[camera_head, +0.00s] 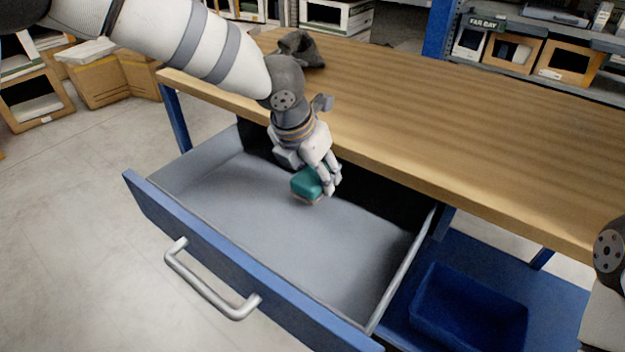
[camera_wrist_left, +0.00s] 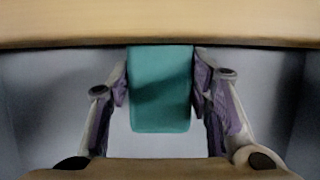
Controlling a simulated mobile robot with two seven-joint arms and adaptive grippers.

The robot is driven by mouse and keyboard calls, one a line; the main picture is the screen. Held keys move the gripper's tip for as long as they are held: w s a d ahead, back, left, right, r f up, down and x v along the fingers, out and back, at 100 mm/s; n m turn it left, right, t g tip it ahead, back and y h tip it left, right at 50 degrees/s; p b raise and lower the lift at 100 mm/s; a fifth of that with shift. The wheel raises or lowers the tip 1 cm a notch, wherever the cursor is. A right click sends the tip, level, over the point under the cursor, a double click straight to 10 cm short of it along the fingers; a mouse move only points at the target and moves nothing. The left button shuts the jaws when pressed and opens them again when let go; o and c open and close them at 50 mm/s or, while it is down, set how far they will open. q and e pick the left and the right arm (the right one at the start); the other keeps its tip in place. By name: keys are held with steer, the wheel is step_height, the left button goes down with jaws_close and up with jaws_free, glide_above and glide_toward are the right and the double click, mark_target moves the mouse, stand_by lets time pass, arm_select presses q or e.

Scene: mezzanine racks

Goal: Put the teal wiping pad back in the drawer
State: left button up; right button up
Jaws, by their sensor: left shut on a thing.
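The teal wiping pad (camera_head: 308,183) is in my left gripper (camera_head: 325,185), over the open drawer (camera_head: 230,205). Its underside shows a tan edge. In the left wrist view the pad (camera_wrist_left: 160,90) sits between the two fingers, which touch it on both sides. The drawer is pulled out from under the bench, with a grey inside, a blue front and a silver handle (camera_head: 205,285). I see nothing else in it. I cannot tell whether the pad touches the drawer floor. My right gripper is out of view; only part of my right arm shows at the right edge.
The wooden bench top (camera_head: 430,120) overhangs the back of the drawer, close to my left wrist. A dark grey cloth (camera_head: 302,48) lies on the bench top. A blue bin (camera_head: 468,310) stands on the lower shelf, right of the drawer. Cardboard boxes (camera_head: 95,80) stand at the far left.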

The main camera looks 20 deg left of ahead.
mark_target(312, 180)
arm_select(q)
steer(key=shift+w+a, duration=0.25)
steer(key=shift+w, duration=0.1)
steer(key=shift+w+a+f, duration=0.15)
steer(key=shift+w+f, duration=0.05)
steer(key=shift+f, duration=0.7)
steer(key=shift+w+a+f, duration=0.15)
steer(key=shift+f, duration=0.75)
steer(key=o, duration=1.1)
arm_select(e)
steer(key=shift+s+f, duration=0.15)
arm_select(q)
steer(key=shift+r, duration=0.1)
steer(key=p+v, duration=0.1)
steer(key=v, duration=1)
steer(key=shift+r+p, duration=0.2)
steer(key=shift+p, duration=0.15)
steer(key=shift+s+r, duration=0.25)
steer(key=shift+r, duration=0.1)
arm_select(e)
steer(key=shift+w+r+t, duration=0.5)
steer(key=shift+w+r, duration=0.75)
arm_select(q)
steer(key=shift+f, duration=0.15)
